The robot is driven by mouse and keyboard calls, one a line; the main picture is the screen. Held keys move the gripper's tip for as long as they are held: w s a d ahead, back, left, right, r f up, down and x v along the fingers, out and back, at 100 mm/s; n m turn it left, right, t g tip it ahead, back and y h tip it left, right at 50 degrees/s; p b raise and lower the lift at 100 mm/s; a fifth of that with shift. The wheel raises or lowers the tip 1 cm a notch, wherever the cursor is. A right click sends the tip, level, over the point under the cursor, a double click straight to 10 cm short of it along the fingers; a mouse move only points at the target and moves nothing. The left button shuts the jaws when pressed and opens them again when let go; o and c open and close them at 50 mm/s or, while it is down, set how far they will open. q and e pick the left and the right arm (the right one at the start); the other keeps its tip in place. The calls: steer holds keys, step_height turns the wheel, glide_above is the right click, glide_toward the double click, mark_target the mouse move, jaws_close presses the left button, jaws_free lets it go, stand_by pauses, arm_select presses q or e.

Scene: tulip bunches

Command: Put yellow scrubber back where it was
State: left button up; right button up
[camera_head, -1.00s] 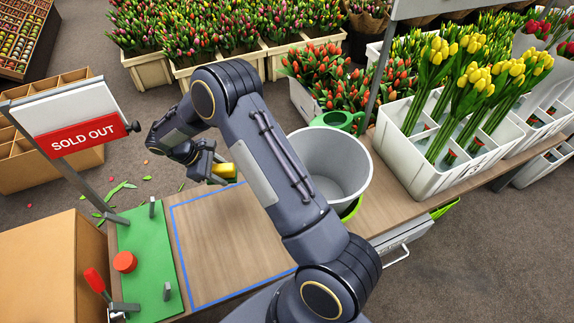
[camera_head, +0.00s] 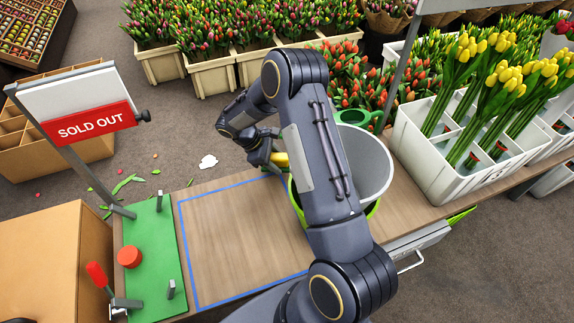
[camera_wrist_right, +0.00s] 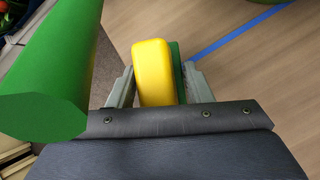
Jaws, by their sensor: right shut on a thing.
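The yellow scrubber (camera_head: 280,160) is a small yellow block. It is held in my right gripper (camera_head: 270,157) near the far edge of the table, left of the grey bucket. In the right wrist view the yellow scrubber (camera_wrist_right: 154,72) sits between the two fingers of my right gripper (camera_wrist_right: 160,85), with a strip of green along its right side. My right arm hides part of the table and bucket. My left gripper is not in view.
The grey bucket (camera_head: 368,160) stands in a bright green container (camera_head: 297,204). A green watering can (camera_head: 366,126) is behind it. A blue-outlined area (camera_head: 235,235) is bare. A green board (camera_head: 150,255) and sold-out sign (camera_head: 90,125) are left; a white tulip crate (camera_head: 425,165) is right.

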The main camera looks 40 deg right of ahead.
mark_target(287, 165)
steer(key=s+d+f, duration=0.1)
steer(key=d+f+b, duration=0.1)
steer(key=d, duration=0.1)
steer(key=shift+s+f, duration=0.35)
steer(key=shift+s, duration=0.05)
steer(key=shift+r, duration=0.1)
steer(key=o, duration=0.6)
steer(key=shift+f+b, duration=0.2)
steer(key=shift+b, duration=0.15)
steer(key=o, duration=0.4)
